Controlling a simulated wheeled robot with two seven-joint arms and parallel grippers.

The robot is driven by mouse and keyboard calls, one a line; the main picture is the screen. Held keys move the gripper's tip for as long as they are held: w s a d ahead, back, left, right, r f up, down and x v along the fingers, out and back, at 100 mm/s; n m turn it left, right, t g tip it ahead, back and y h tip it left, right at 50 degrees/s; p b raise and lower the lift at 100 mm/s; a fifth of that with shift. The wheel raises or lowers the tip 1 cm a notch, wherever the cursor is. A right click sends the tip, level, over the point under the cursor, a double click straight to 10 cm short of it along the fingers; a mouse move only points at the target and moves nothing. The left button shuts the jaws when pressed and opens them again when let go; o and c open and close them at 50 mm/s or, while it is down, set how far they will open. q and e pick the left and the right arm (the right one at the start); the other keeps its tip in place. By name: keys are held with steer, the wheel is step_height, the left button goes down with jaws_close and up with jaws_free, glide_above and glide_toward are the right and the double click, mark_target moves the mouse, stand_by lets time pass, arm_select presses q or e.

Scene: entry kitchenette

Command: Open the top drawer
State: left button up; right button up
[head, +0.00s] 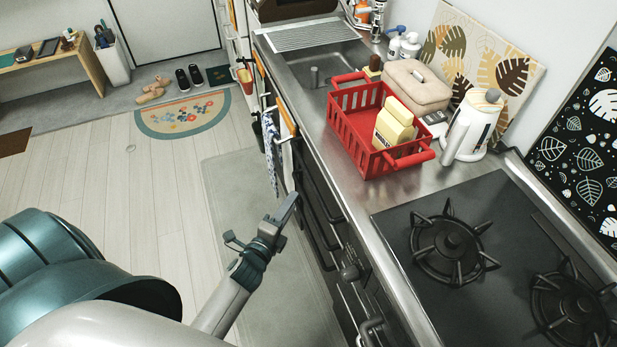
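The drawer unit is built under the steel counter, and its dark drawer fronts (312,188) are seen steeply from above. Bar handles (322,208) run along the fronts. The drawers look shut, though the steep angle makes the levels hard to tell apart. My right gripper is not in view.
On the counter stand a red basket (352,136) with a cream carton, a beige box (416,88) and a white jug (474,122). A black gas hob (500,225) is at the right. A cloth (271,142) hangs farther along the cabinets. The floor left of the cabinets is clear.

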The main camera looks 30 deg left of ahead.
mark_target(308, 174)
arm_select(q)
steer(key=w+b, duration=0.1)
steer(key=w, duration=0.3)
steer(key=w+f+b, duration=0.1)
steer(key=w+b, duration=0.1)
steer(key=w, duration=0.3)
steer(key=w+a+f+b, duration=0.1)
steer(key=w, duration=0.3)
steer(key=shift+w, duration=0.25)
jaws_close()
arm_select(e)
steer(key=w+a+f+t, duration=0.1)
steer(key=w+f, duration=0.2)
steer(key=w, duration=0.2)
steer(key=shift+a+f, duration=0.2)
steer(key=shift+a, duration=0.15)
